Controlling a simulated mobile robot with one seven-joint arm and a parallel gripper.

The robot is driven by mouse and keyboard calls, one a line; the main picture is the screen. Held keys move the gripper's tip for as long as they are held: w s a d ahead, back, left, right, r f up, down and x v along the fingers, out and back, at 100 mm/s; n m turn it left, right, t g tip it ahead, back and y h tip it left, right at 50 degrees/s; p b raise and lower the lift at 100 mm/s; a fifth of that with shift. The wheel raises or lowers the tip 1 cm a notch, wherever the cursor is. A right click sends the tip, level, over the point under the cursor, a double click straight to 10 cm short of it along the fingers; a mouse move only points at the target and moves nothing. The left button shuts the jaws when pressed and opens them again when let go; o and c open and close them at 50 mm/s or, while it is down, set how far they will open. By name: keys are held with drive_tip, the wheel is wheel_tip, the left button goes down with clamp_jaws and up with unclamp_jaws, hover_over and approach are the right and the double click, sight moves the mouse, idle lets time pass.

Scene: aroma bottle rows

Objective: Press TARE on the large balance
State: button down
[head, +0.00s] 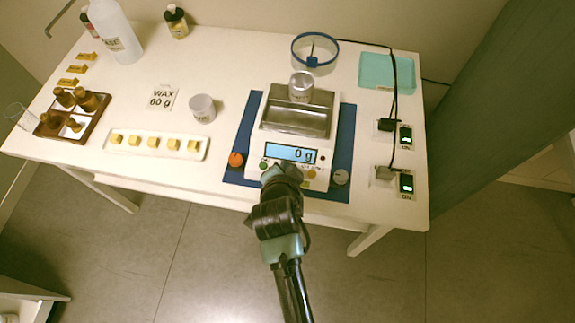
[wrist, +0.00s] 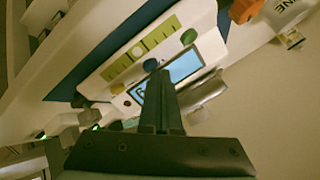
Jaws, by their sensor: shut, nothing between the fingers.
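The balance (head: 315,122) stands on a blue mat (head: 243,137) near the table's front edge. Below the display are coloured buttons, including a green one (head: 263,165) and a yellow one (head: 311,173). No TARE lettering is readable.
An orange knob (head: 236,159) and a grey round piece (head: 340,177) flank the balance's front. A white tray of yellow cubes (head: 157,145) and a clear cup (head: 202,107) stand left. Two lit switch units (head: 405,136) are on the right.

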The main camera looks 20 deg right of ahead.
drive_tip(key=shift+r+p, duration=0.4)
drive_tip(key=shift+r, duration=0.15)
wheel_tip(320, 180, up, 5)
drive_tip(key=p, duration=0.4)
drive_tip(key=shift+p, duration=0.35)
idle(0.4)
